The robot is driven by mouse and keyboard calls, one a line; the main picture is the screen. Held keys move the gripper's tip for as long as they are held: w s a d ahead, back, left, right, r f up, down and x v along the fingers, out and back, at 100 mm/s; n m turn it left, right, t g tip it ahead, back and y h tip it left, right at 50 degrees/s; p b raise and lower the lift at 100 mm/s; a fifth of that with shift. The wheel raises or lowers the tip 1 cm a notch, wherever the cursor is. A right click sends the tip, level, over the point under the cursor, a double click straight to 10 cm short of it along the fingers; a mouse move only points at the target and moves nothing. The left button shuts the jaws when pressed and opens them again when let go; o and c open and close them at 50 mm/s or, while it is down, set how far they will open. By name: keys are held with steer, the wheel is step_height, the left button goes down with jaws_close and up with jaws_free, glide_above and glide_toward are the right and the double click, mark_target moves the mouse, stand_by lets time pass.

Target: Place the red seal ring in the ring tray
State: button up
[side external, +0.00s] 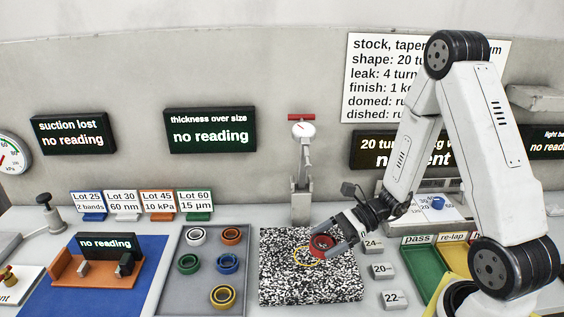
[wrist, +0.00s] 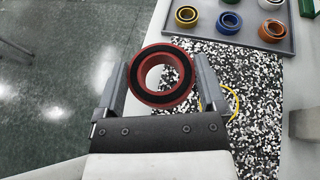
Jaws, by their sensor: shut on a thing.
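The red seal ring (wrist: 161,76) is between the two fingers of my gripper (wrist: 160,80) in the wrist view, with a black inner band and an open centre. My gripper (side external: 335,245) is shut on it over the speckled mat, and the ring shows red (side external: 322,243) in the side view. The grey ring tray (side external: 206,263) lies to the left of the mat. It holds several rings: white, orange, green, blue and yellow. The tray also shows at the top of the wrist view (wrist: 252,41).
A black-and-white speckled mat (side external: 285,285) with a yellow circle (wrist: 235,103) lies under my gripper. A dial gauge stand (side external: 301,190) rises behind the mat. Marked blocks (side external: 384,271) and coloured bins (side external: 424,265) stand to the right. An orange fixture (side external: 97,262) sits left of the tray.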

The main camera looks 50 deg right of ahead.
steer(key=w+a+f+m+t+h, duration=0.1)
steer(key=w+a, duration=0.4)
steer(key=a, duration=0.2)
steer(key=w+a+f+m+t+h, duration=0.1)
steer(key=w+a+f+m+t, duration=0.1)
steer(key=w+a, duration=0.3)
steer(key=shift+a+f+m, duration=0.2)
steer(key=shift+a+m, duration=0.1)
steer(key=shift+a, duration=0.95)
steer(key=shift+w, duration=0.15)
steer(key=w+f, duration=0.1)
steer(key=w, duration=0.1)
steer(key=w+a+f, duration=0.1)
steer(key=w, duration=0.2)
steer(key=w+a+f, duration=0.1)
steer(key=w, duration=0.2)
steer(key=shift+f, duration=0.4)
steer(key=shift+h, duration=0.3)
steer(key=w+f, duration=0.2)
steer(key=w+a+f, duration=0.1)
steer(key=f, duration=0.1)
steer(key=shift+w+f, duration=0.15)
steer(key=shift+w, duration=0.2)
steer(key=shift+w+a+f, duration=0.15)
steer(key=shift+w+f, duration=0.45)
